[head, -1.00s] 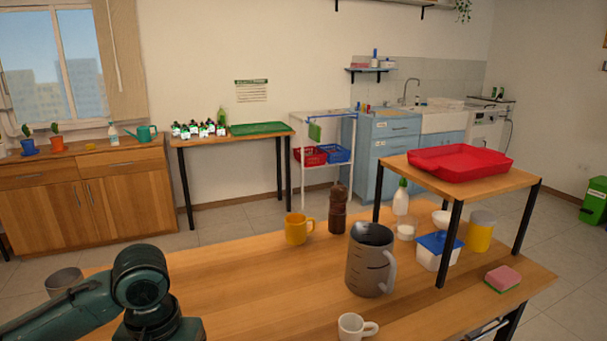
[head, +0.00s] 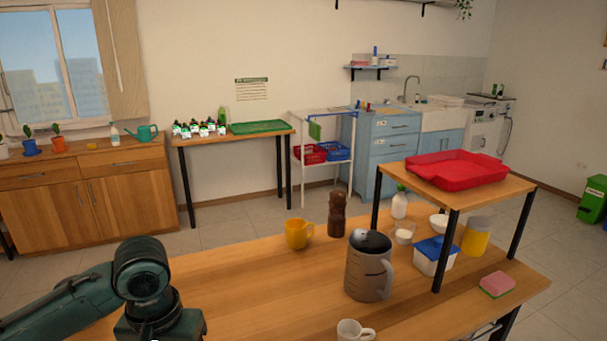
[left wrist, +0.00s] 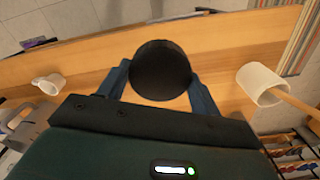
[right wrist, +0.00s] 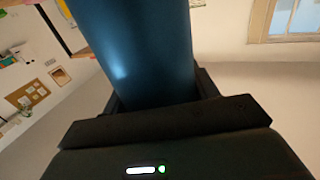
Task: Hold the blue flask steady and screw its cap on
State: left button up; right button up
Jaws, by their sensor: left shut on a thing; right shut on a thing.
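The blue flask (right wrist: 130,50) fills the top of the right wrist view as a smooth, shiny blue cylinder. My right gripper (right wrist: 158,90) is shut on its body, with a finger on each side. In the left wrist view a round black cap (left wrist: 161,70) sits between the fingers of my left gripper (left wrist: 160,88), which is shut on it. The cap hides what is under it, so I cannot tell whether it touches the flask. Neither the flask nor the cap shows in the head view, where only my left arm is seen at lower left.
On the wooden table (head: 250,290) stand a grey pitcher (head: 368,270), a yellow mug (head: 299,233), a brown grinder (head: 337,215) and a white mug (head: 354,331). A riser at right carries a red tray (head: 458,168). The table's middle left is clear.

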jog(key=shift+a, duration=0.1)
dwell(0.3)
jog(key=w+a+n+g+y, duration=0.1)
jog(key=a+n+g+y, duration=0.1)
jog(key=a+n+y, duration=0.2)
jog(key=w+a+r+n+g+y, duration=0.1)
jog(key=a+n+g+y, duration=0.1)
jog(key=a+n+y, duration=0.2)
jog(key=a+y, duration=0.3)
jog(key=a, duration=0.3)
jog(key=shift+w+y, duration=0.25)
jog(key=shift+y, duration=0.05)
jog(key=shift+a, duration=0.1)
pick_arm(q)
jog(key=d+r+m, duration=0.1)
jog(key=d+r, duration=0.4)
jog(key=d, duration=0.3)
jog(key=d+r+m, duration=0.2)
jog(key=d+r, duration=0.3)
jog(key=d, duration=0.4)
jog(key=w+d+r+m, duration=0.1)
jog(key=d+r, duration=0.4)
jog(key=d, duration=0.3)
jog(key=shift+d+m, duration=0.4)
jog(key=shift+f, duration=0.1)
jog(key=shift+f, duration=1.95)
jog(key=shift+f, duration=0.1)
